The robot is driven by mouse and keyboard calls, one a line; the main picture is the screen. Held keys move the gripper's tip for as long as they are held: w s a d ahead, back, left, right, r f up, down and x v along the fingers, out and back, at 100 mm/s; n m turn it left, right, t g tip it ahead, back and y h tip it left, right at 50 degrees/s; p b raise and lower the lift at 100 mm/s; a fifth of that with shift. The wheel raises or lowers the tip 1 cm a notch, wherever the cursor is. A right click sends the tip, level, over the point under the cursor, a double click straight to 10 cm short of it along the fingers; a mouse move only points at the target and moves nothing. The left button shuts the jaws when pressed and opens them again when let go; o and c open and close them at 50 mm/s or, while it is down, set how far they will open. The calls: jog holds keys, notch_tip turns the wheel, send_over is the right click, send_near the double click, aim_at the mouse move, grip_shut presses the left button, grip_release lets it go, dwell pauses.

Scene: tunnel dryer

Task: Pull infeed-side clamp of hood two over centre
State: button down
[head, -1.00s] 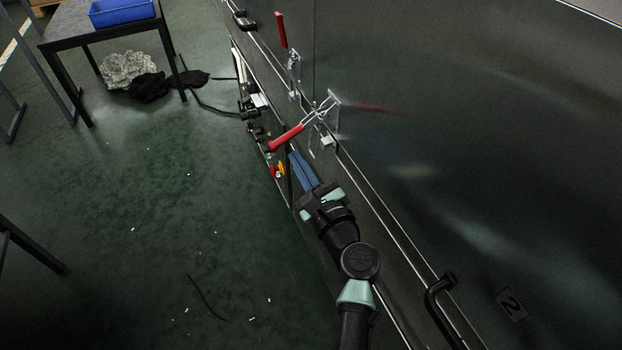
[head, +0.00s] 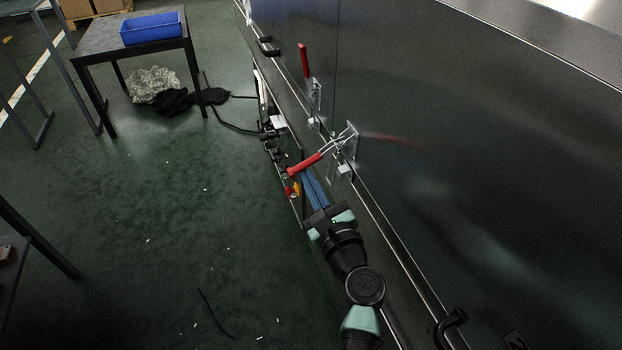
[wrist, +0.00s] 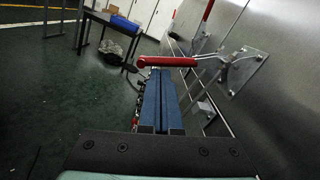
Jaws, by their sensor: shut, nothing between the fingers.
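The clamp nearest my gripper has a red handle (head: 305,165) standing out from the hood wall toward the aisle, with metal links leading to a bracket plate (head: 351,142). In the wrist view its red handle (wrist: 166,62) lies across, just beyond and above my fingertips. My gripper (head: 306,173) has its blue fingers together and empty, right at the handle; whether they touch it I cannot tell. The fingertips also show in the wrist view (wrist: 160,74). A number plate (head: 516,341), cut off by the frame's lower edge, is on this hood panel.
A second clamp with an upright red handle (head: 304,61) is farther along, past a panel seam. Black bar handles (head: 268,46) stick out from the wall. A table with a blue bin (head: 152,29) stands at the back left, with cloths (head: 153,84) beneath. The green floor alongside is mostly clear.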

jog(key=shift+a+r, duration=0.1)
jog(key=shift+r, duration=0.1)
jog(key=r+m+p, duration=0.1)
jog(key=p, duration=0.1)
jog(key=a+r+m+p, duration=0.1)
jog(key=m+p, duration=0.1)
jog(key=r+m+p, duration=0.1)
jog(key=p, duration=0.2)
jog(key=shift+s+a+r, duration=0.15)
jog(key=shift+s+r, duration=0.1)
jog(key=shift+r, duration=0.15)
notch_tip(320, 180, up, 8)
jog(key=m+h+p, duration=0.1)
jog(key=m+p, duration=1.1)
jog(key=p, duration=0.2)
send_over(302, 168)
jog(key=s+d, duration=0.2)
jog(key=shift+w+d+r+n+p, duration=0.2)
jog(key=shift+d+n+p, duration=0.1)
jog(key=shift+d+p, duration=0.25)
jog(key=shift+f, duration=0.1)
